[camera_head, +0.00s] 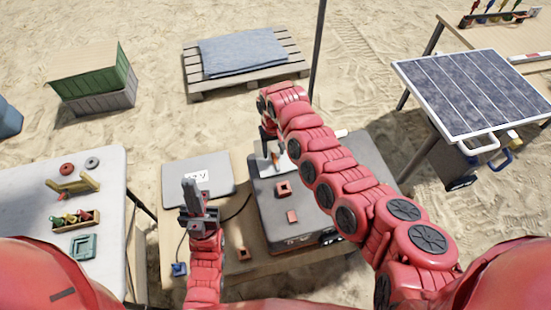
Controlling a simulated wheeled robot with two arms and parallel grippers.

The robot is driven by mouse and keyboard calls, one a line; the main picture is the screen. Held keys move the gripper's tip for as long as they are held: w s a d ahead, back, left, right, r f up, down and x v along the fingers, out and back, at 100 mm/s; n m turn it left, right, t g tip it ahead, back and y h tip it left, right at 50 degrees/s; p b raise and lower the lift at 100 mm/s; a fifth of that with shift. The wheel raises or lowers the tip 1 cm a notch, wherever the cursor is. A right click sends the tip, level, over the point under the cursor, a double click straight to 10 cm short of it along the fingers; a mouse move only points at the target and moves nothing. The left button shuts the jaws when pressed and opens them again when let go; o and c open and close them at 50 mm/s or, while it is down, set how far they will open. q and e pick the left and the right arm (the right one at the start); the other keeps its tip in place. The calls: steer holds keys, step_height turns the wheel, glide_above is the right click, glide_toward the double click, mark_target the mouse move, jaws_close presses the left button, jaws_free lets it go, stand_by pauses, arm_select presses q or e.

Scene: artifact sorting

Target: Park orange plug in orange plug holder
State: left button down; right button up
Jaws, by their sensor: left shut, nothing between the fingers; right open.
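My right gripper (268,137) is open above the back of a grey case (262,212). A small orange piece (276,158), perhaps the orange plug, shows just below it near a white patch; I cannot tell if they touch. On the case lid lie an orange-red square piece with a dark centre (283,188) and a small orange-red block (291,216). A similar orange-red piece (243,253) sits on the wooden table in front. I cannot tell which of these is the holder. My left gripper (191,188) is shut and empty, pointing up in front of a grey panel (170,172).
A blue piece (179,269) with a dark cable is at the wooden table's front left. A white table (105,170) at left holds rings, a small rack and a teal frame. A solar panel (475,90) stands at right; a pallet (287,78) lies behind.

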steer(key=shift+f, duration=0.65)
steer(key=shift+c, duration=0.3)
jaws_close()
